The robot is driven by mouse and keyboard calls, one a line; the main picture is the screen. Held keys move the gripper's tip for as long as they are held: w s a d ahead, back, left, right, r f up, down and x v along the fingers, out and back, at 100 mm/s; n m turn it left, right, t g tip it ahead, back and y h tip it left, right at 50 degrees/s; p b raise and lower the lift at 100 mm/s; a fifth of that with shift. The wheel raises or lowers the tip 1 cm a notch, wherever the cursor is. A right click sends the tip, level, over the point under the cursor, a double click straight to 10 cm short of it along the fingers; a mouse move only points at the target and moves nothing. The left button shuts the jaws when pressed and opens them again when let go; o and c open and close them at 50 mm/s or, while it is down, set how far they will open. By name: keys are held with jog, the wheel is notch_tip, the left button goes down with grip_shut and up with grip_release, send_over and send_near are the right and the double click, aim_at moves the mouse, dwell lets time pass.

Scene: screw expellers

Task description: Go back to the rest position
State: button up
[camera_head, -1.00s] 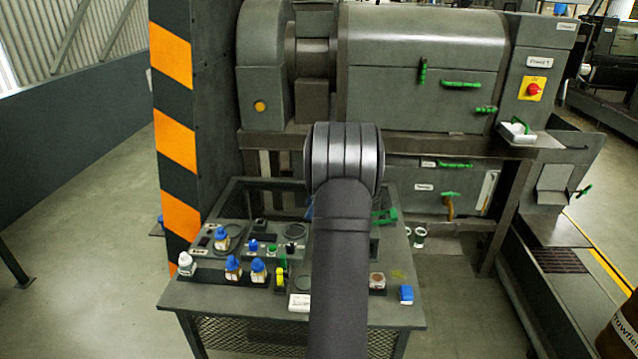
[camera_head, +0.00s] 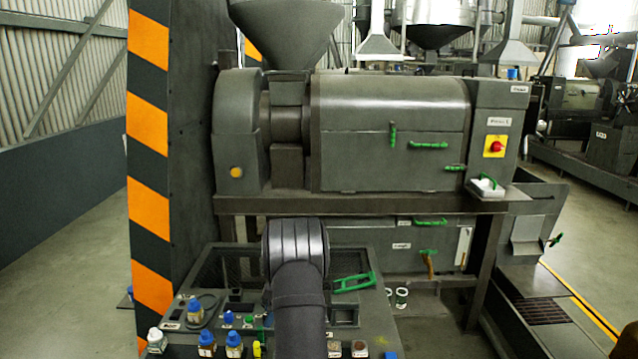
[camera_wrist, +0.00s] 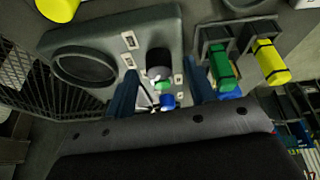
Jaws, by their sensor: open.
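My gripper (camera_wrist: 162,90) shows in the camera_wrist view as two blue fingers standing apart, open. A black-capped item, a green one and a blue one show beyond the gap between the fingers, and I see nothing clearly held. In the camera_head view my arm rises from the bottom centre over the bench (camera_head: 222,278) and hides the gripper. No marker for the rest position shows.
Bottles with blue caps (camera_head: 233,338) and a white-capped bottle (camera_head: 157,340) stand at the bench's front left. A green frame (camera_head: 354,283) lies right of my arm. The screw expeller (camera_head: 390,125) stands behind. A striped pillar (camera_head: 150,150) rises at left.

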jog(key=shift+a+f, duration=0.15)
jog(key=shift+f, duration=0.15)
jog(key=v, duration=1.8)
jog(key=x, duration=1.7)
jog(key=shift+a+f, duration=0.1)
jog(key=shift+f, duration=0.2)
jog(key=shift+a+f, duration=0.1)
jog(key=shift+f, duration=0.1)
jog(key=shift+s+m+t, duration=0.1)
jog(key=shift+m+t, duration=0.3)
jog(key=shift+m, duration=0.3)
jog(key=m+t, duration=0.1)
jog(key=m, duration=0.3)
jog(key=shift+s+a+m+t+h, duration=0.1)
jog(key=shift+m+t+h, duration=0.3)
jog(key=shift+a+m+t+h, duration=0.1)
jog(key=shift+m+t+h, duration=0.3)
jog(key=shift+m, duration=1.05)
jog(key=shift+m+t+h, duration=0.3)
jog(key=shift+m+h, duration=0.1)
jog(key=shift+m, duration=1.05)
